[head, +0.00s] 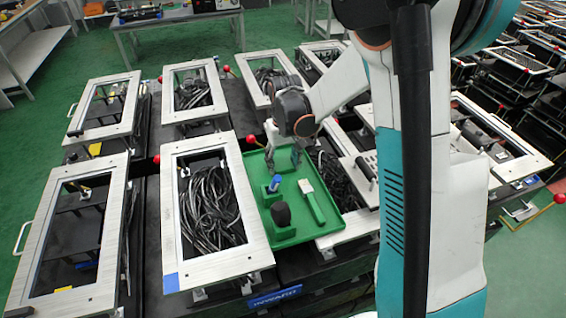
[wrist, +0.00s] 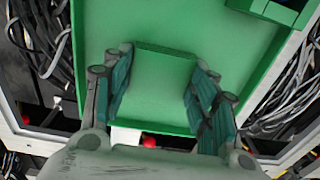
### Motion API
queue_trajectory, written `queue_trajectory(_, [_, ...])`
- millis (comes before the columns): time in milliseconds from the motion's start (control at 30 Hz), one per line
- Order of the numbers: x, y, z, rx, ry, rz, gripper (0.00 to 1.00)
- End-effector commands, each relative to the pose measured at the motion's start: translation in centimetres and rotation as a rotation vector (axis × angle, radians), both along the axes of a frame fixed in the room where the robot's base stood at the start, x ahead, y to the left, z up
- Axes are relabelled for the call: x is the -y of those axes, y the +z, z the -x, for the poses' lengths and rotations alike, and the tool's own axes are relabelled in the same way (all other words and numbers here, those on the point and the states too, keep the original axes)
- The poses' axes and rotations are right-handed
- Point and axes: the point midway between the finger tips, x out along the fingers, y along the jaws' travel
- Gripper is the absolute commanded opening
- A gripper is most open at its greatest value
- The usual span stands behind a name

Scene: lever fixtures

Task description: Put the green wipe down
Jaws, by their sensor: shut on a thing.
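The green wipe (wrist: 163,82) is a flat-sided green block between the two fingers of my gripper (wrist: 160,62) in the wrist view. The teal finger pads press on its left and right sides. Below it is the green tray (wrist: 250,55), so green on green makes its edges and its height above the tray floor hard to tell. In the head view, my gripper (head: 282,150) points down over the far part of the tray (head: 259,213). The wipe is hard to make out there.
The tray also holds a blue item (head: 274,184) in a green holder, a black rounded item (head: 281,214) and a green-and-white brush-like item (head: 312,203). Metal frames with black cables (head: 210,205) flank the tray. Red ball-ended levers (head: 251,139) stand close by.

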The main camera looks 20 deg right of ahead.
Motion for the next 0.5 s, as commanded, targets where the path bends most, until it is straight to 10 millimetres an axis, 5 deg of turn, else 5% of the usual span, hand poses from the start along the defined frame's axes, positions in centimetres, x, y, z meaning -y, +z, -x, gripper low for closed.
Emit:
queue_trajectory(433, [0.0,-0.9,0.1,-0.002,0.000,-0.001,0.28])
queue_trajectory(500, [0.0,-1.1,0.1,-0.002,0.000,-0.001,0.21])
